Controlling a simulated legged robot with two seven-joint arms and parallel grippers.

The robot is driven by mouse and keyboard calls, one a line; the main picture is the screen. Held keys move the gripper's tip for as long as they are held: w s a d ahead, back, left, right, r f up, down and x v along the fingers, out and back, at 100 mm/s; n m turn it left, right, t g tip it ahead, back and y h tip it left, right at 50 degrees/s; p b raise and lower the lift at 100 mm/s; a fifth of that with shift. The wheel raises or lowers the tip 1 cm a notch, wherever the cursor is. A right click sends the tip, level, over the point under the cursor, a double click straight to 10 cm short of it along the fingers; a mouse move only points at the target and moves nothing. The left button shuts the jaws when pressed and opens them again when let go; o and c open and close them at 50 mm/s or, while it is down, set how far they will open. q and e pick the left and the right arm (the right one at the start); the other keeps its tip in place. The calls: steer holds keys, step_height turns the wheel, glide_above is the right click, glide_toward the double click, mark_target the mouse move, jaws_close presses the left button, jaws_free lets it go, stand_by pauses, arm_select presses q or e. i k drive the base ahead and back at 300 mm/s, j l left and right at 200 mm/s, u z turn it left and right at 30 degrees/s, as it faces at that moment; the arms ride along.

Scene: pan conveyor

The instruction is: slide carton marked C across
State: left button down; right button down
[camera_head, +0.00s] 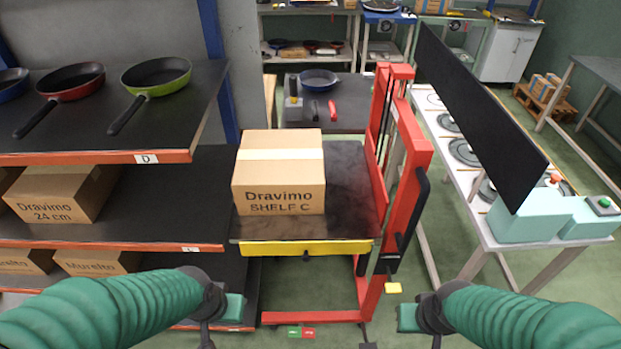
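The carton marked "Dravimo SHELF C" (279,178) is a closed brown box with a pale tape strip on top. It sits upright on the dark platform (350,190) of a red lift trolley, at the platform's left side near the shelving. My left gripper (222,318) is at the bottom of the view, below and in front of the carton and apart from it. My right gripper (422,320) is at the bottom right, in front of the trolley and also apart from the carton. The fingers of both are partly cut off by the lower edge, so their opening is unclear.
The shelving's middle shelf (160,215) holds a "Dravimo 24 cm" carton (62,193), with bare room to its right. Pans stand on the upper shelf marked D (170,115). The trolley's red mast (405,170) rises right of the platform. A conveyor table with a black panel (480,110) stands further right.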

mark_target(277, 172)
steer(key=i+l+z, duration=0.25)
steer(key=l+z, duration=0.15)
steer(key=i+l+z, duration=0.4)
steer(key=i+j, duration=0.3)
